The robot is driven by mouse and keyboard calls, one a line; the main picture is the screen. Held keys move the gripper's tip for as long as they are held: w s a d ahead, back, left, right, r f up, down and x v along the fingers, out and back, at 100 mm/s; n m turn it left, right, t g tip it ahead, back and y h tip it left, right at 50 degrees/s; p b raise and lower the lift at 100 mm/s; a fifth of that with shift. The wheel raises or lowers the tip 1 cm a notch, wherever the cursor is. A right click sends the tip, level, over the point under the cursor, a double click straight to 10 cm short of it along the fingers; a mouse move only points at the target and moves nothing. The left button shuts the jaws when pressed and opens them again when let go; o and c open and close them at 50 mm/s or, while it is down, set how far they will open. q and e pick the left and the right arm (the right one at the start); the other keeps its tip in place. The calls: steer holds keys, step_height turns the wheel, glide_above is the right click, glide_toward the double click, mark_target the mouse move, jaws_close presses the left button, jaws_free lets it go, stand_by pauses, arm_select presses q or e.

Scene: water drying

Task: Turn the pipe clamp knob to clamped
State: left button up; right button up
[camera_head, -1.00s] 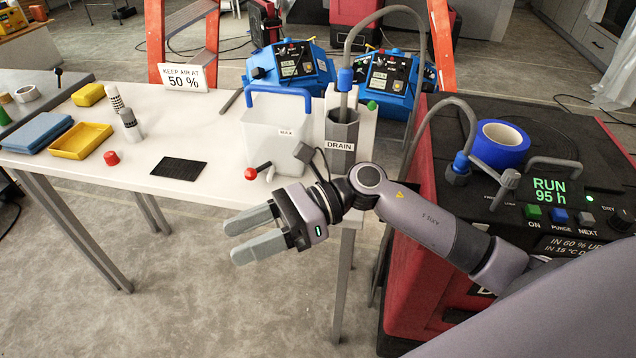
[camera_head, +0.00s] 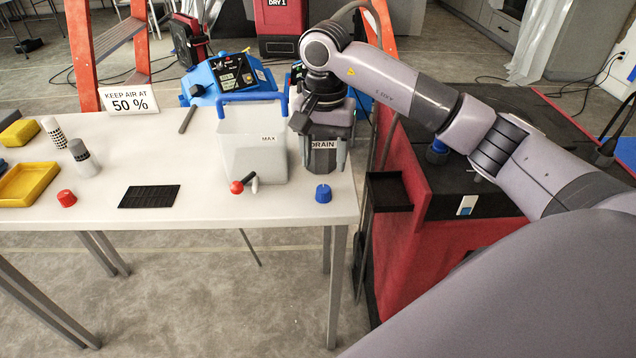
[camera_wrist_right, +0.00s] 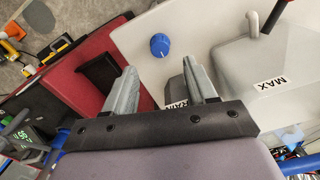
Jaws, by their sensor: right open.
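A small blue knob (camera_head: 323,194) stands on the white table near its right front corner. It also shows in the right wrist view (camera_wrist_right: 159,45). I cannot tell whether it is the pipe clamp knob, and no clamp mark is readable. My right gripper (camera_head: 323,158) is open and empty, pointing down in front of the grey DRAIN holder (camera_head: 322,150), which it partly hides. In the right wrist view, the knob shows just beyond and between the open fingertips (camera_wrist_right: 160,68), apart from them. My left gripper is in neither view.
A clear tank (camera_head: 252,150) marked MAX, with a red-knobbed lever (camera_head: 237,187), stands close left of my right gripper. The red machine (camera_head: 440,240) is right of the table (camera_head: 210,206). A black mat (camera_head: 149,196) lies left; the front middle is clear.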

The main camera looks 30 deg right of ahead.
mark_target(323, 189)
step_height(323, 189, down, 7)
steer(key=shift+r, duration=0.15)
jaws_close()
